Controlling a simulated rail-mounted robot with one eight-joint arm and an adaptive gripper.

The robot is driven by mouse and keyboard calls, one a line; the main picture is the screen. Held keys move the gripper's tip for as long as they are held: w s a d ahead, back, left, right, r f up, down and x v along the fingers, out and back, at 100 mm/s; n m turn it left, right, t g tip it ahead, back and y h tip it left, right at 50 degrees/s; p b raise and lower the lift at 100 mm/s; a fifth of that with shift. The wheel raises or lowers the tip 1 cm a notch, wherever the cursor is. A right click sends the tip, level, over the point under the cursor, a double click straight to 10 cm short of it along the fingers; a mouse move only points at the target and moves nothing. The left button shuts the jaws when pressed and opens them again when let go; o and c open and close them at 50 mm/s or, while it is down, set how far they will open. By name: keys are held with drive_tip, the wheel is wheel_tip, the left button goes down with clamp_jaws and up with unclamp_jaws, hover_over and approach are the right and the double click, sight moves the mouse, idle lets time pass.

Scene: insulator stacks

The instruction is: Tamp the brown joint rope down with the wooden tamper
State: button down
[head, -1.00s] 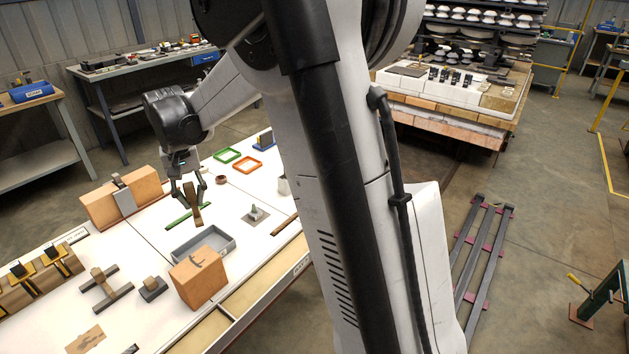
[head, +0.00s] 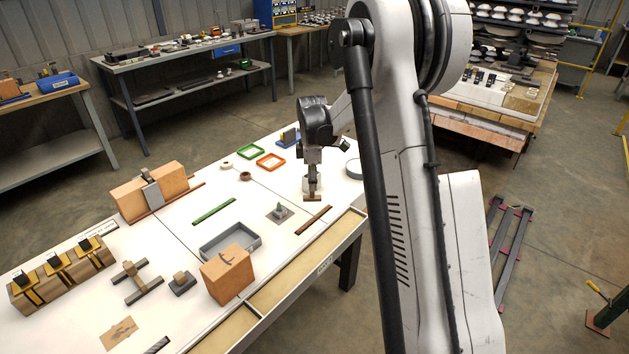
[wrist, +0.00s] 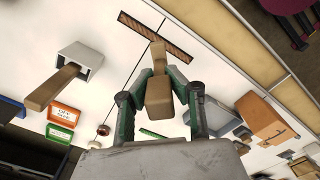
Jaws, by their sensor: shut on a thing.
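My gripper (head: 312,187) hangs over the right part of the white table and is shut on the wooden tamper (head: 312,198). In the wrist view, the tamper (wrist: 158,98) is held between the green-sided fingers of my gripper (wrist: 160,80), its narrow end pointing toward the brown strip. That long brown strip, which looks like the joint rope (head: 315,219), lies on the table near its front edge, just right of and nearer than the tamper. It also shows at the top of the wrist view (wrist: 158,37). The tamper appears apart from it; the exact height is unclear.
A grey holder (wrist: 88,58) with a wooden handle stands beside my gripper. A green strip (head: 213,211), a grey tray (head: 217,249), a terracotta block (head: 228,277) and a small grey plate with a knob (head: 279,212) lie leftward. Green and orange trays (head: 270,161) are behind.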

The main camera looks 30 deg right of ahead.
sight(314, 196)
drive_tip(key=shift+d+f+n, duration=0.2)
drive_tip(key=shift+d+n, duration=0.1)
drive_tip(key=shift+d, duration=0.05)
drive_tip(key=shift+f+b, duration=1.35)
drive_tip(key=shift+f, duration=1.6)
